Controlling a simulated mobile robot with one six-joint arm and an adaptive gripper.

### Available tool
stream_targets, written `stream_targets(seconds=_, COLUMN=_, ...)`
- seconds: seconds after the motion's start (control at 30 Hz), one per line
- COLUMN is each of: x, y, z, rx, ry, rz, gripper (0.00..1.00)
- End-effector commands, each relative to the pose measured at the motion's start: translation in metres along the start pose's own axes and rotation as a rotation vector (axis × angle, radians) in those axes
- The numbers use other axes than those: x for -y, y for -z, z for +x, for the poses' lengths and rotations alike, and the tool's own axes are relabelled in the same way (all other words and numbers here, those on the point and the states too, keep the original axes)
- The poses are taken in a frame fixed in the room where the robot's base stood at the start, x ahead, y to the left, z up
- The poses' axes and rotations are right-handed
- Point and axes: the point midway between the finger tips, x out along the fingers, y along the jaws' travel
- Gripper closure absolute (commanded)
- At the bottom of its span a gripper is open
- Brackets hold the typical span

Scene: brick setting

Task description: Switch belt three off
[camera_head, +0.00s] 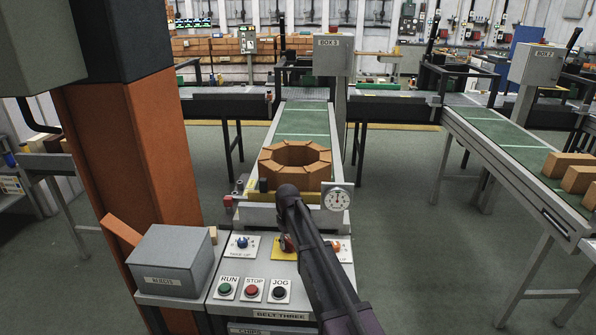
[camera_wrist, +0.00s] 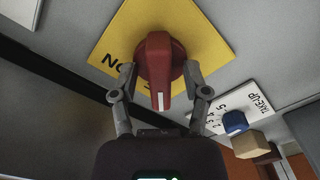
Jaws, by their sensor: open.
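The belt three console (camera_head: 232,263) has a yellow plate (camera_head: 280,254) with a red rotary switch (camera_head: 287,243), partly hidden behind my arm in the head view. In the wrist view the red switch (camera_wrist: 158,65) is large, its bar pointing down the picture with a white mark at its end. The yellow plate (camera_wrist: 205,35) behind it shows part of its lettering; the rest is covered. My gripper (camera_wrist: 158,80) is open, one finger on each side of the switch bar; contact cannot be told. A "BELT THREE" label (camera_head: 283,315) is on the console front.
RUN (camera_head: 225,289), STOP (camera_head: 252,290) and JOG (camera_head: 279,292) buttons sit in front. A blue take-up knob (camera_head: 242,241) is left of the switch, an orange knob (camera_head: 336,245) right. A grey box (camera_head: 172,260) stands left. A brick ring (camera_head: 296,166) sits on the belt behind.

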Motion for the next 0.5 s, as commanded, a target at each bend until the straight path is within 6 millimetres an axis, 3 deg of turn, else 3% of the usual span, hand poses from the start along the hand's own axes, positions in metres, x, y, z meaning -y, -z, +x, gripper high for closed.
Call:
stream_targets(seconds=0.17, x=-0.003, y=-0.021, z=-0.005, rx=0.000, ry=0.000, rz=0.036, gripper=0.40)
stream_targets(seconds=0.27, x=-0.005, y=-0.044, z=-0.011, rx=0.000, ry=0.000, rz=0.081, gripper=0.40)
stream_targets(seconds=0.37, x=-0.008, y=-0.078, z=-0.019, rx=0.000, ry=0.000, rz=0.147, gripper=0.40)
stream_targets(seconds=0.5, x=-0.010, y=-0.139, z=-0.033, rx=0.000, ry=0.000, rz=0.273, gripper=0.40)
